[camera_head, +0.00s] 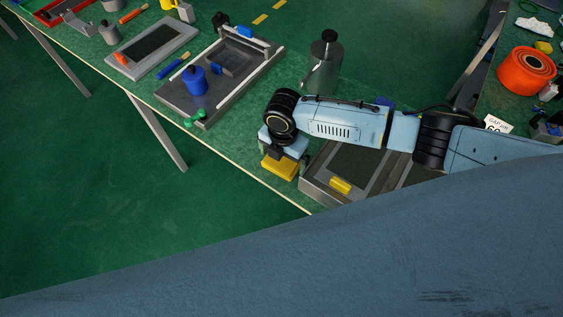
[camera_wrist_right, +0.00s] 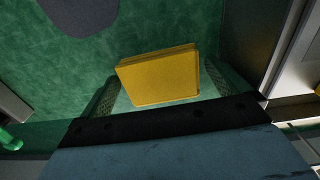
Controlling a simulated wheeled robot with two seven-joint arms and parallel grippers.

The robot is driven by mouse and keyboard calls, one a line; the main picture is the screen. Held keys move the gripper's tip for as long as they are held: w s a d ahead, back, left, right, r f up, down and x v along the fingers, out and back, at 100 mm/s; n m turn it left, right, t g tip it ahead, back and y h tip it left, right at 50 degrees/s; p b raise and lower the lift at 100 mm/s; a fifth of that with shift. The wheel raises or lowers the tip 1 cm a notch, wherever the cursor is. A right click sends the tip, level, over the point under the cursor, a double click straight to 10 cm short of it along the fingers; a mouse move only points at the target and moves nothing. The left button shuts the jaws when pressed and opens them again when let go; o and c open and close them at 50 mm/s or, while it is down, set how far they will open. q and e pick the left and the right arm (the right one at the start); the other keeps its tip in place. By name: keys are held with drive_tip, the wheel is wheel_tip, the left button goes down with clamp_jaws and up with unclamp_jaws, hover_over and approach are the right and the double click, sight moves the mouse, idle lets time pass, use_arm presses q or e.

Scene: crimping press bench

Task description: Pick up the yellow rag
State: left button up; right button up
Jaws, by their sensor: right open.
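The yellow rag (camera_head: 280,167) is a folded, flat-sided pad at the bench's near edge, in the head view just below my right gripper (camera_head: 282,152). In the right wrist view the rag (camera_wrist_right: 158,78) lies on the green bench top, between the two fingers of my right gripper (camera_wrist_right: 162,88). The fingers are apart, one on each side, with green showing between them and the rag. In the head view the gripper partly hides the rag's far side. My left gripper is not in view.
A grey tray (camera_head: 314,188) with a small yellow block (camera_head: 340,186) stands right of the rag. A metal canister (camera_head: 325,66) stands behind my right arm. A press fixture (camera_head: 170,97) with a blue cylinder (camera_head: 195,80) lies to the left. Green floor lies beyond the bench edge.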

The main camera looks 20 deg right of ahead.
sight(283, 159)
drive_tip(key=shift+c, duration=0.3)
drive_tip(key=c, duration=0.8)
use_arm(q)
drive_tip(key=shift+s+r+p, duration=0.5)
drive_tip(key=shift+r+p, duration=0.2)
drive_tip(key=shift+p, duration=0.05)
use_arm(e)
wheel_tip(283, 159, up, 10)
drive_tip(key=shift+f, duration=0.1)
drive_tip(key=shift+c, duration=0.2)
